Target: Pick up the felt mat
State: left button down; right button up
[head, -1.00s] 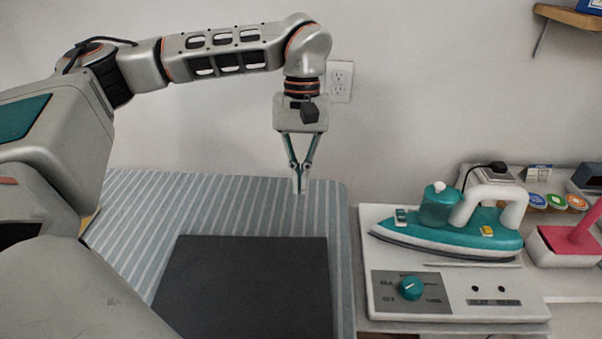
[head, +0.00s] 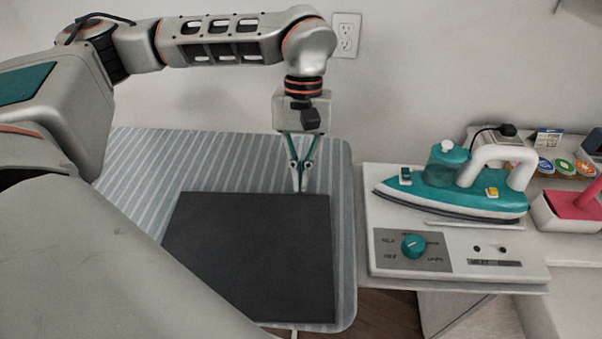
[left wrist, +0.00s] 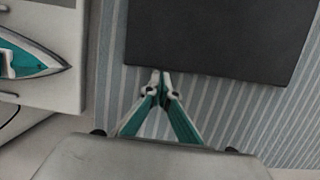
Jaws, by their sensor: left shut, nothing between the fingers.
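The felt mat (head: 250,258) is a dark grey flat rectangle lying on the striped ironing surface (head: 150,165). It also shows at the top of the left wrist view (left wrist: 215,35). My left gripper (head: 299,188) points down with its fingertips together, empty, at the mat's far edge near its right corner. In the left wrist view the closed fingertips (left wrist: 161,78) appear right by that edge. I cannot tell whether they touch the mat or the surface. My right gripper is not in view.
A teal and white iron (head: 455,183) rests on a white base with a teal knob (head: 413,246), just right of the striped surface. A pink object (head: 577,205) in a tray stands farther right. A wall outlet (head: 345,35) is behind.

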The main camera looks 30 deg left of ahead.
aim_at(306, 199)
pick_arm(q)
jog(key=s, duration=0.1)
jog(key=s+d+p, duration=0.2)
jog(key=shift+s+r, duration=0.2)
jog(key=shift+s, duration=0.05)
jog(key=shift+s+d+f, duration=0.1)
jog(key=shift+s, duration=0.15)
jog(key=shift+f, duration=0.15)
jog(key=v, duration=1.2)
jog(key=w+a+f+n+p, duration=0.2)
jog(key=w+a+n+p, duration=0.1)
jog(key=w+n+p, duration=0.1)
jog(key=shift+h, duration=0.3)
jog(key=x, duration=1)
jog(key=shift+w+b, duration=0.1)
jog(key=shift+b, duration=0.2)
jog(key=shift+s+d+r+t+p, duration=0.1)
jog(key=shift+s+d+t+p, duration=0.2)
jog(key=shift+s+d, duration=0.95)
jog(key=shift+d, duration=0.2)
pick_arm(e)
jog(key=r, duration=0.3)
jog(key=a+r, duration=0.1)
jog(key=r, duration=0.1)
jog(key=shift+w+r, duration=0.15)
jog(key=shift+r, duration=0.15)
